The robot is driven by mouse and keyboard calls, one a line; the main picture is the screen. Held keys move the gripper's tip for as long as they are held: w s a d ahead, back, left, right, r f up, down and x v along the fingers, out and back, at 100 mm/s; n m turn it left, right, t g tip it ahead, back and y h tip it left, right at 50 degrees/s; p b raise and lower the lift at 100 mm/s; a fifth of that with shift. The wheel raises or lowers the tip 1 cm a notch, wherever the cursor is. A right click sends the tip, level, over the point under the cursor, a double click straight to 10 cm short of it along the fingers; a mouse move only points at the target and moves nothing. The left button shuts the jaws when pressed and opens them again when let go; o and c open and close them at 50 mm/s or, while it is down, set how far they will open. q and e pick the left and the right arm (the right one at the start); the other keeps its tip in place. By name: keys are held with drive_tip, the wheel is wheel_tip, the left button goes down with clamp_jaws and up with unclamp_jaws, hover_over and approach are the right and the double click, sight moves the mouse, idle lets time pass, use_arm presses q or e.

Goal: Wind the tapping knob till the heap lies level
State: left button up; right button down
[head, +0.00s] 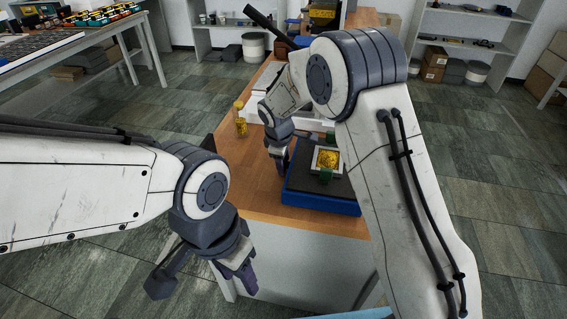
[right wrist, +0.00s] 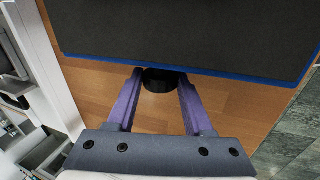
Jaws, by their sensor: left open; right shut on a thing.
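A yellow heap (head: 328,159) lies in a pale square frame on a dark-topped blue unit (head: 318,203). Whether the heap is level is too small to tell. My right gripper (head: 279,162) is at the left side of this unit. In the right wrist view its purple fingers are shut on a round black knob (right wrist: 160,83) at the unit's edge. The knob is hidden in the head view. My left gripper (head: 242,278) is open and empty, low in front of the table's left side, away from the unit.
The unit stands on a wooden-topped table (head: 240,183). A small yellow bottle (head: 240,119) stands near its left edge. A press with a long black handle (head: 262,20) is at the far end. Shelves (head: 463,27) stand behind.

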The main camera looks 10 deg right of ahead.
drive_tip(key=shift+c, duration=1.5)
unclamp_jaws()
drive_tip(key=v, duration=1)
drive_tip(key=shift+r, duration=0.2)
drive_tip(key=shift+s, duration=0.15)
